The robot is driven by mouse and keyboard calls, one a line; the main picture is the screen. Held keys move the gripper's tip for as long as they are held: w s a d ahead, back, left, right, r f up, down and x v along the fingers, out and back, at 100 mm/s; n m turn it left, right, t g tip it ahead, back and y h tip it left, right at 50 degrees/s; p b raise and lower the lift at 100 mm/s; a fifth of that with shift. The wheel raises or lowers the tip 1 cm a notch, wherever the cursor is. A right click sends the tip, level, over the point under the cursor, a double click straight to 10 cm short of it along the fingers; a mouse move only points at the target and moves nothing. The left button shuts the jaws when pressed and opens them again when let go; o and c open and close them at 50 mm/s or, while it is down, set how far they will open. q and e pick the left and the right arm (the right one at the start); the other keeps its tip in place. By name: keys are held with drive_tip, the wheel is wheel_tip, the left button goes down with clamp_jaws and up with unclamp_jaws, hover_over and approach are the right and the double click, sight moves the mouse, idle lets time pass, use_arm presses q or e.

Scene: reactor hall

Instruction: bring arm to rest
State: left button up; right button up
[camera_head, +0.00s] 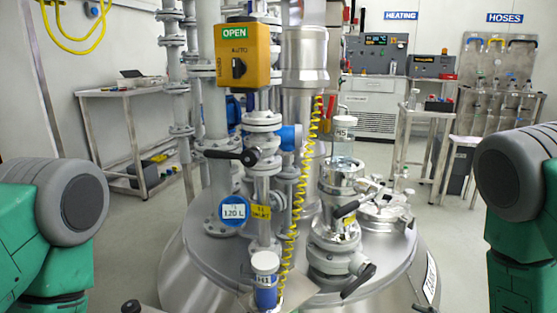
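My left arm shows at the left edge as a green link with a grey rounded joint. My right arm shows the same way at the right edge. Neither gripper is in the picture, so I cannot see whether they are open or shut. Both visible arm parts stand apart from the steel reactor (215,252) in the middle.
The reactor lid carries pipes, black-handled valves, a yellow coiled hose (300,190), a yellow switch box (242,55), a blue-filled bottle (265,280) and a clear container labelled H5 (343,140). A side table (112,91) stands left, a trolley (425,112) right. Floor shows on both sides.

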drive_tip(key=s+f+m+g+h, duration=0.2)
drive_tip(key=s+f+m+g, duration=0.25)
drive_tip(key=s, duration=0.45)
drive_tip(key=s+a+f+m+g+h, duration=0.1)
drive_tip(key=s+f+m+g, duration=0.35)
drive_tip(key=s, duration=0.45)
drive_tip(key=s+f+m+g+h, duration=0.25)
drive_tip(key=s+f+m, duration=0.2)
drive_tip(key=s, duration=0.55)
wheel_tip(320, 180, up, 15)
drive_tip(key=p, duration=1.4)
drive_tip(key=shift+a+f+g+y, duration=0.15)
drive_tip(key=shift+a+g+y, duration=0.05)
drive_tip(key=shift+g+y, duration=0.2)
drive_tip(key=shift+s, duration=0.1)
